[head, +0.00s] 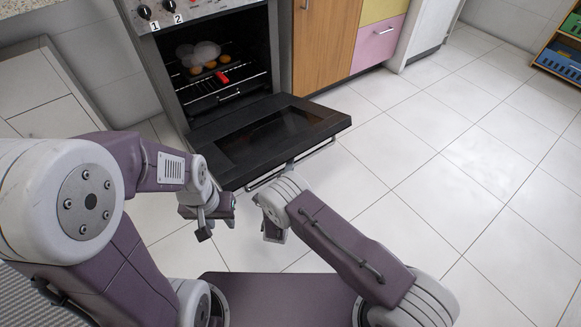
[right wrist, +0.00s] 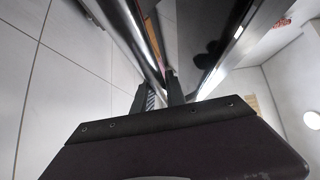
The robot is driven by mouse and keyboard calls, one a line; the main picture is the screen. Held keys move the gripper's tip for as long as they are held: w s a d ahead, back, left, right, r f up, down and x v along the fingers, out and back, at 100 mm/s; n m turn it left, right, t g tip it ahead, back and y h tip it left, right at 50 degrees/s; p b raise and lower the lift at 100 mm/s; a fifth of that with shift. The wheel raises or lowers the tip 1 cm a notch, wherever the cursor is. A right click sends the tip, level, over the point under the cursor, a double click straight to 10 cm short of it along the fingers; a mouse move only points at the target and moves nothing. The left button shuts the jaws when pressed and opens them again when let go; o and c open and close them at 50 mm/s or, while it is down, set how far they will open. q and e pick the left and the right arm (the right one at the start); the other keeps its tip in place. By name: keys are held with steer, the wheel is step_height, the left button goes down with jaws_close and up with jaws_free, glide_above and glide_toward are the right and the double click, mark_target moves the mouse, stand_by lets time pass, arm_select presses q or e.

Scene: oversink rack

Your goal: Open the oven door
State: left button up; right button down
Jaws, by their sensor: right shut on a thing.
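The oven (head: 215,45) stands at the upper left of the head view. Its black door (head: 270,135) is swung down, tilted out over the floor, and the cavity is exposed. The metal handle bar (head: 322,150) runs along the door's outer edge. My right gripper (head: 289,167) is at the middle of this handle and shut on it. In the right wrist view its fingers (right wrist: 162,92) meet close by the shiny bar, with the dark door beyond. My left gripper (head: 206,215) hangs left of the handle, apart from the door; its fingertips are not clear.
Inside the oven is a rack with pale and orange round items (head: 203,62) and a red item (head: 223,77). A wooden cabinet (head: 325,40) and a pink drawer (head: 377,45) stand to the right. The tiled floor (head: 440,150) at right is clear. A shelf with crates (head: 562,60) is far right.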

steer(key=shift+w+a+r, duration=0.1)
steer(key=c, duration=1.4)
jaws_free()
steer(key=shift+o, duration=0.2)
